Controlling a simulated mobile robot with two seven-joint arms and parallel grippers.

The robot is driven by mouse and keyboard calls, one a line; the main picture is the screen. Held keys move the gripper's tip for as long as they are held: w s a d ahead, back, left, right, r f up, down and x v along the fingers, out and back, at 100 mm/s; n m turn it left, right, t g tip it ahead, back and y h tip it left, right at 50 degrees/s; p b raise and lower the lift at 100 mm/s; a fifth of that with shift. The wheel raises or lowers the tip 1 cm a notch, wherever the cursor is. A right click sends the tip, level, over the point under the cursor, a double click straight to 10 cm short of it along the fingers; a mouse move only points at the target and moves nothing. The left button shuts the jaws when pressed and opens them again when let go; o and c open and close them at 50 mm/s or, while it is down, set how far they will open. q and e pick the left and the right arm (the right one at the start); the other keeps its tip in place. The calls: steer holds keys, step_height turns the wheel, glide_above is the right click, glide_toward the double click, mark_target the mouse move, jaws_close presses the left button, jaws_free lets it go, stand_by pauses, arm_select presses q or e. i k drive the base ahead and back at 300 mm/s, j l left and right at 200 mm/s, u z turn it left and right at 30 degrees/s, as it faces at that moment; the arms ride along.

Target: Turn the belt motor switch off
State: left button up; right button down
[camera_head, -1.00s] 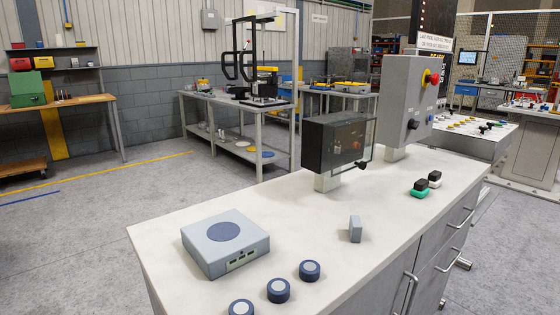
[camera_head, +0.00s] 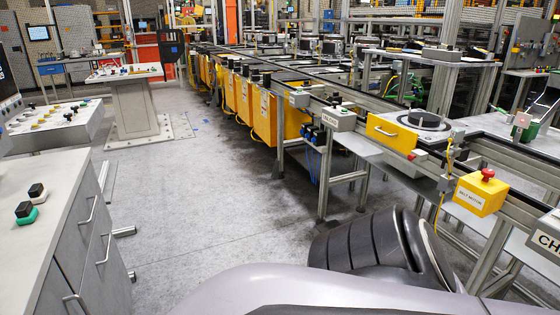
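The belt motor switch is a yellow box (camera_head: 481,197) with a red knob (camera_head: 488,174) on top and a white label reading "BELT MOTOR" on its front. It is mounted on the side of the conveyor frame at the right of the head view. Whether it is on or off cannot be told from its look. Part of my own arm fills the bottom middle and right, below and left of the box. Neither of my grippers shows.
The conveyor line (camera_head: 390,105) runs from the right front into the distance. A grey cabinet with a pale worktop (camera_head: 45,195) stands at the left. A pedestal table (camera_head: 125,72) stands behind it. Grey floor (camera_head: 200,195) is clear between cabinet and conveyor.

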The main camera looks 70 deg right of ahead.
mark_target(488, 174)
steer(key=k+z, duration=0.2)
steer(key=z, duration=1.2)
steer(key=j+z, duration=0.1)
steer(key=z, duration=0.8)
steer(key=j+z, duration=0.15)
steer(key=z, duration=0.75)
steer(key=j+z, duration=0.1)
steer(key=z, duration=0.35)
